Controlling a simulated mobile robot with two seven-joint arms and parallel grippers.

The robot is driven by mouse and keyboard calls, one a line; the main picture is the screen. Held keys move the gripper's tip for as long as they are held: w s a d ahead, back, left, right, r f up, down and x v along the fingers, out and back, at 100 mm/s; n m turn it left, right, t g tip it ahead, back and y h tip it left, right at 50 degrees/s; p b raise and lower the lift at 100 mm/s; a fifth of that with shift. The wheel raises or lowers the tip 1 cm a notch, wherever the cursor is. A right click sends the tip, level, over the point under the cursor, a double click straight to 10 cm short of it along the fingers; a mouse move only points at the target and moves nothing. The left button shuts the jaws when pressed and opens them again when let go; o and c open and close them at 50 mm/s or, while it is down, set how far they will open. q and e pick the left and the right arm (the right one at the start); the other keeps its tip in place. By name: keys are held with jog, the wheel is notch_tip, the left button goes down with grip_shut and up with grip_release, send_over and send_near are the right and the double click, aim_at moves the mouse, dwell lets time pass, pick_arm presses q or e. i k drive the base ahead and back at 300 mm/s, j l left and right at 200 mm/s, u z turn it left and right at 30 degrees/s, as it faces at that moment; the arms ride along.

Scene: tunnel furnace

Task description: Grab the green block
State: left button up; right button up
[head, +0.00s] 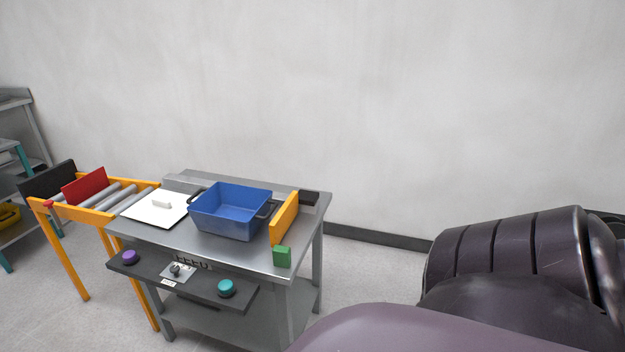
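The green block (282,257) is a small cube on the near right corner of the grey metal table (240,256). It sits just in front of an upright yellow-orange plate (285,219). Nothing touches the block from my side. Neither of my grippers is in the head view. A large dark purple-brown part, which seems to be my own arm, fills the lower right and hides the floor there.
A blue bin (231,212) with dark handles stands on the table, beside a white lid (155,208). A control panel with a purple button (129,257) and a teal button (227,288) juts from the front. A roller conveyor (98,201) adjoins left. Floor right is partly free.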

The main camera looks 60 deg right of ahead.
aim_at(281, 255)
jog(key=z, duration=1.65)
jog(key=i+j+z, duration=0.1)
jog(key=z, duration=0.75)
jog(key=j+z, duration=0.25)
jog(key=j, duration=0.2)
jog(key=j+z, duration=0.25)
jog(key=j, duration=0.2)
jog(key=j+z, duration=0.1)
jog(key=j, duration=0.35)
jog(key=k+j, duration=0.1)
jog(key=j, duration=0.3)
jog(key=k+j+z, duration=0.15)
jog(key=j, duration=0.3)
jog(key=j+z, duration=0.1)
jog(key=j, duration=0.35)
